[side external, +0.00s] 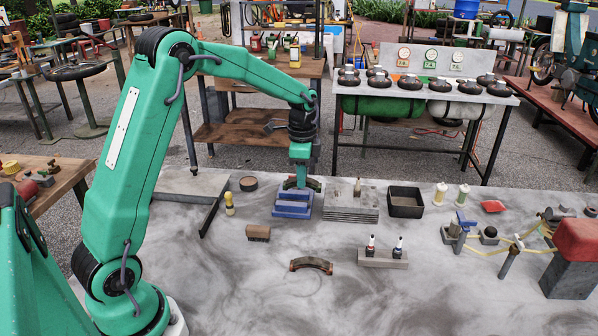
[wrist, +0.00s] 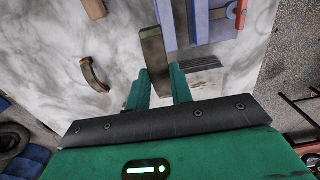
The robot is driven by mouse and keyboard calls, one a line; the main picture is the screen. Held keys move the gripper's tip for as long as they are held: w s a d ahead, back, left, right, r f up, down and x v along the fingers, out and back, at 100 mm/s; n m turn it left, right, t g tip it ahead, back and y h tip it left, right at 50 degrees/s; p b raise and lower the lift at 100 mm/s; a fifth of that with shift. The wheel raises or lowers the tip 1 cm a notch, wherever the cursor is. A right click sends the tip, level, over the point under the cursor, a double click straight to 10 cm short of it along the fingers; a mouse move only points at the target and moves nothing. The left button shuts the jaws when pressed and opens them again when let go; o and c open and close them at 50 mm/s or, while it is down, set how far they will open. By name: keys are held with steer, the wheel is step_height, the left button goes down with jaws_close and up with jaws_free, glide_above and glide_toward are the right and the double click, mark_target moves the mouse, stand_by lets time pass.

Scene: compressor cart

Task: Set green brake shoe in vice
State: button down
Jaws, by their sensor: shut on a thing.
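My gripper (side external: 300,178) is shut on the green brake shoe (side external: 314,184), a curved dark olive-green piece, right above the blue vice (side external: 292,207). In the wrist view my gripper (wrist: 160,88) has one finger on each side of the shoe (wrist: 154,55), whose far end sticks out beyond the fingertips. The vice (wrist: 207,28) shows there just right of the shoe, with dark jaw faces. I cannot tell whether the shoe touches the vice. A brown brake shoe (side external: 311,264) lies on the bench in front; it also shows in the wrist view (wrist: 92,75).
A stack of grey plates (side external: 351,205) and a black tray (side external: 405,203) stand right of the vice. A brown block (side external: 258,232) and a yellow-topped piece (side external: 229,204) are at its left. A grey block with two small bottles (side external: 383,258) stands in front. The front left bench is clear.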

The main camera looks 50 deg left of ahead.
steer(key=a+f, duration=0.1)
steer(key=a, duration=0.1)
steer(key=w+a+f, duration=0.1)
steer(key=a, duration=0.1)
steer(key=a+f, duration=0.1)
steer(key=a, duration=0.1)
steer(key=shift+w+f, duration=0.15)
steer(key=shift+f, duration=0.15)
steer(key=shift+d+f, duration=0.1)
steer(key=shift+f, duration=1.9)
steer(key=shift+f, duration=0.15)
steer(key=c, duration=1.2)
jaws_free()
steer(key=shift+c, duration=0.2)
step_height(320, 180, up, 12)
steer(key=shift+d+r, duration=0.1)
steer(key=shift+r, duration=0.15)
